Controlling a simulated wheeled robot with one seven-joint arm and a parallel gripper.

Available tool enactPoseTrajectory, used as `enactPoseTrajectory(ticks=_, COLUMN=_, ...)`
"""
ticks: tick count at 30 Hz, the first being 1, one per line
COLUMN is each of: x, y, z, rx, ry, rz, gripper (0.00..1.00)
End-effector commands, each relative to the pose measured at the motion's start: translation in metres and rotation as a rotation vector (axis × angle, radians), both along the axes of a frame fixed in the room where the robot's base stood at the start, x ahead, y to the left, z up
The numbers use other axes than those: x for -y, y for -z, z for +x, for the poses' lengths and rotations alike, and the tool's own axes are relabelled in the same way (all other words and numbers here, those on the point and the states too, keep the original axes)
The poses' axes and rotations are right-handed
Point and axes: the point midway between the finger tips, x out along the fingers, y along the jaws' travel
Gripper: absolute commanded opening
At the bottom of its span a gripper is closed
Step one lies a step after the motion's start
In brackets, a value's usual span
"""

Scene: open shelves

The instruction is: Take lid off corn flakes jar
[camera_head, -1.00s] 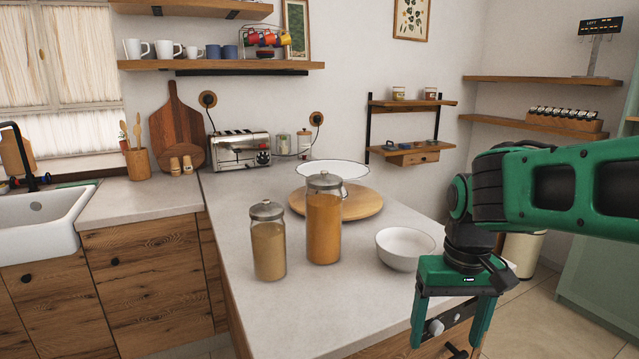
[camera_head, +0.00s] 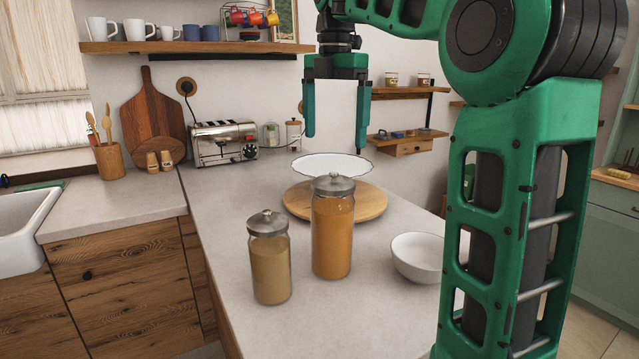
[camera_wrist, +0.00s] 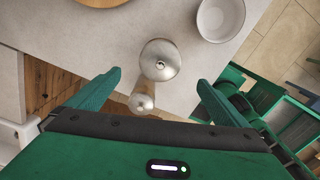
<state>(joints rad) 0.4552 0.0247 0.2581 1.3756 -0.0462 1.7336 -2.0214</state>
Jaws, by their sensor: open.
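Two glass jars with grey metal knobbed lids stand on the counter. The taller jar (camera_head: 332,238) holds orange contents, and its lid (camera_head: 334,184) is on. The shorter jar (camera_head: 269,265) holds tan contents, and its lid (camera_head: 267,223) is on. I cannot read which holds corn flakes. My gripper (camera_head: 335,143) is open and empty, pointing down, above the jars. In the wrist view the taller jar's lid (camera_wrist: 160,60) lies between my finger tips (camera_wrist: 160,77), well below them. The shorter jar's lid (camera_wrist: 142,102) shows nearer the palm.
A white bowl (camera_head: 418,256) stands right of the jars. A round wooden board (camera_head: 371,203) with a white dish (camera_head: 331,165) lies behind them. A toaster (camera_head: 224,144) is at the back. The front of the counter is clear. A wall shelf (camera_head: 190,47) with mugs hangs above.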

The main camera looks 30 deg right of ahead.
Motion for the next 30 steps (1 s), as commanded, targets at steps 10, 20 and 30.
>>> enactPoseTrajectory(ticks=10, x=-0.012, y=0.028, z=0.005, rx=-0.002, ry=-0.086, rz=-0.002, gripper=0.99)
enactPoseTrajectory(ticks=20, x=-0.014, y=0.053, z=0.005, rx=0.001, ry=-0.087, rz=-0.002, gripper=0.99)
enactPoseTrajectory(ticks=30, x=-0.014, y=0.058, z=0.003, rx=0.000, ry=-0.088, rz=-0.001, gripper=0.99)
